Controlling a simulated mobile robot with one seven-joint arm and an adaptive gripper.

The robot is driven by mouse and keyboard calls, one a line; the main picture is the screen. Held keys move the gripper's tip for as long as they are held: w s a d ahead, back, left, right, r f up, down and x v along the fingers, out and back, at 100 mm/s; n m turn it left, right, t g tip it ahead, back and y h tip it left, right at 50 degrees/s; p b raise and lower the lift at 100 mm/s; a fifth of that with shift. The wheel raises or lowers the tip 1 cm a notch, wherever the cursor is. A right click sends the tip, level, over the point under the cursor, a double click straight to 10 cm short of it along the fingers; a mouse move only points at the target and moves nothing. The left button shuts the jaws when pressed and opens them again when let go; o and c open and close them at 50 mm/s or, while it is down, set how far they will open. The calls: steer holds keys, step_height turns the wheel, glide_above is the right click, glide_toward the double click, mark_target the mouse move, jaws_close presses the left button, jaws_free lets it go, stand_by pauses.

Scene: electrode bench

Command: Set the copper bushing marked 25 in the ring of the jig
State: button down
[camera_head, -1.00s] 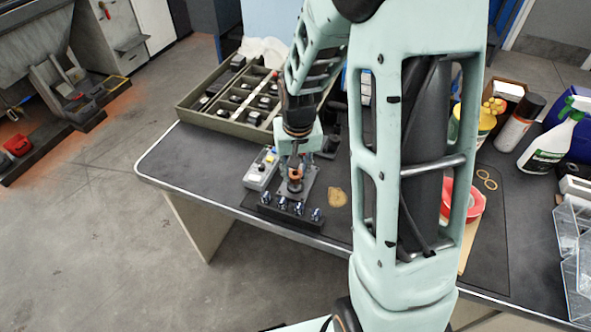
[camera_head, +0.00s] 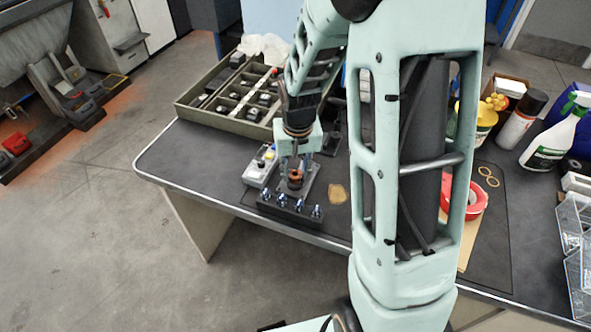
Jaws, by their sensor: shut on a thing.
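The copper bushing (camera_head: 295,176) is small and orange-brown; its marking cannot be read at this size. My gripper (camera_head: 294,168) points down and is shut on the bushing, over the jig (camera_head: 309,187). The bushing is at or just above the jig's ring, which is mostly hidden by the bushing and fingers. I cannot tell whether the bushing is seated or touching.
A compartment tray (camera_head: 186,111) lies behind. A tan patch (camera_head: 338,194) lies right of the jig.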

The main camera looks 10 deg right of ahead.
steer(key=shift+f+b, duration=0.45)
steer(key=shift+f, duration=0.2)
steer(key=c, duration=1.5)
jaws_free()
steer(key=shift+r, duration=0.1)
step_height(320, 180, up, 12)
steer(key=s, duration=0.1)
steer(key=shift+s, duration=0.4)
steer(key=shift+a, duration=0.1)
step_height(320, 180, up, 5)
steer(key=p, duration=0.4)
